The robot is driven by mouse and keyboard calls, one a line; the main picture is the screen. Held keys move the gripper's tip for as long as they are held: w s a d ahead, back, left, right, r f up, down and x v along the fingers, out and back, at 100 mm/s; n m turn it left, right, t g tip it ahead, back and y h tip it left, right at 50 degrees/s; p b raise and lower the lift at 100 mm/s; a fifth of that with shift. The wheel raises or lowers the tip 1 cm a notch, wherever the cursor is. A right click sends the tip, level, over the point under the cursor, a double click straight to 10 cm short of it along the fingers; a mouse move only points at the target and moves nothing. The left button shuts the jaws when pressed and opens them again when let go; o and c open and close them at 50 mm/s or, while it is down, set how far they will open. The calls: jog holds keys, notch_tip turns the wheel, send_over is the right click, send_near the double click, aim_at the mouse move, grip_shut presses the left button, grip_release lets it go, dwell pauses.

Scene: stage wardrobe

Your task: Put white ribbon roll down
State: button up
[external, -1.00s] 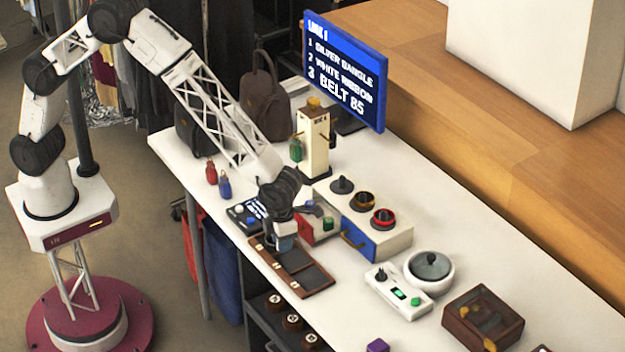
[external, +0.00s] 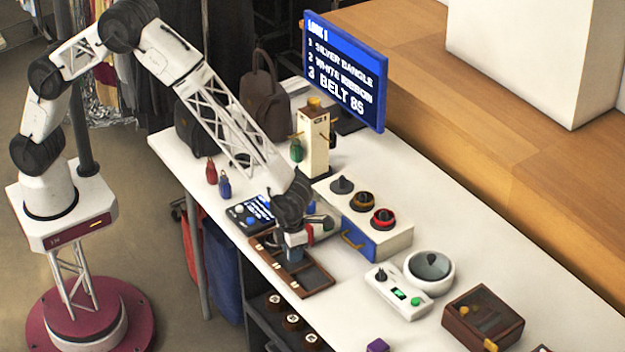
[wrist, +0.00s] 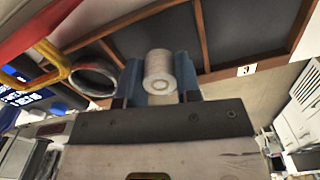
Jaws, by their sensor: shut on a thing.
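The white ribbon roll (wrist: 158,72) is a small pale cylinder in the wrist view, held between the bluish fingers of my gripper (wrist: 160,76). In the external view, my gripper (external: 294,252) is over the dark wooden tray (external: 318,291) near the table's front edge, and the roll is hidden there. The tray has dark compartments with wooden dividers, which also show behind the roll in the wrist view (wrist: 203,40). I cannot tell whether the roll touches the tray floor.
A white box with a blue drawer (external: 358,237) stands right of my gripper. A silver ring (wrist: 95,77) shows left of my fingers in the wrist view. A white bowl (external: 413,287) and brown box (external: 455,328) stand further right.

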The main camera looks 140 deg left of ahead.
jog(key=shift+f, duration=0.55)
jog(key=shift+f, duration=0.15)
jog(key=o, duration=0.9)
jog(key=shift+r, duration=6.15)
